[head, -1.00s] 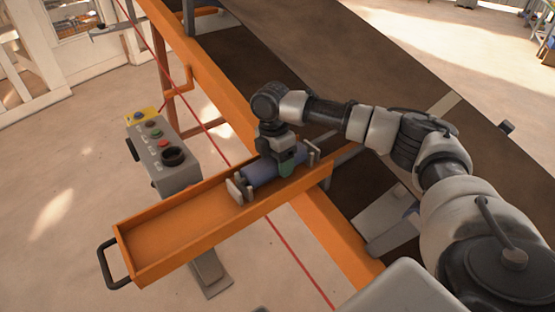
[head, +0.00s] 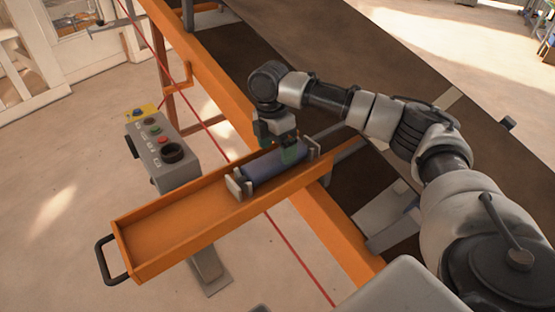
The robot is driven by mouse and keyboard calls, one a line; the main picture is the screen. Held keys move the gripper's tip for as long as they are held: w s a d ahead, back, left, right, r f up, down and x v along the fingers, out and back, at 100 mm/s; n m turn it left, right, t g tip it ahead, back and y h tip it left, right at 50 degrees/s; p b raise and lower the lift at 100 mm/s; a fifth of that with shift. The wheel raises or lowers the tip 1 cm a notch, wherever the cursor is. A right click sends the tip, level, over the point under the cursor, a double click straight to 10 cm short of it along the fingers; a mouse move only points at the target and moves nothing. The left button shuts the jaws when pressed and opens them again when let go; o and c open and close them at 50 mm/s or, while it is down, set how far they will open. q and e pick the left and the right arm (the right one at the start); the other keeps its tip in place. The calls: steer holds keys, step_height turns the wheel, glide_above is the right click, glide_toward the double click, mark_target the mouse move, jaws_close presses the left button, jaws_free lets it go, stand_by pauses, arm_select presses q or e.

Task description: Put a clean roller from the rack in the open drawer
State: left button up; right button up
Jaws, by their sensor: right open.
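A blue roller (head: 262,170) with pale grey end pieces lies in the inner end of the open orange drawer (head: 165,222). My right gripper (head: 280,153) is open, just above and beside the roller's far half. Its greenish fingers overlap the roller in the picture, so I cannot tell whether they touch it. The rest of the drawer floor is bare. I cannot make out a rack with rollers in this view. My left gripper is not in view.
A grey control box (head: 165,152) with several buttons stands just left of the drawer. A red cord (head: 290,243) runs past the drawer. The orange frame beam (head: 345,232) and dark belt (head: 240,65) lie behind. The drawer has a black handle (head: 108,262).

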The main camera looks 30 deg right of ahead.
step_height(320, 180, up, 9)
steer(key=w+b, duration=0.1)
steer(key=shift+w+r, duration=0.2)
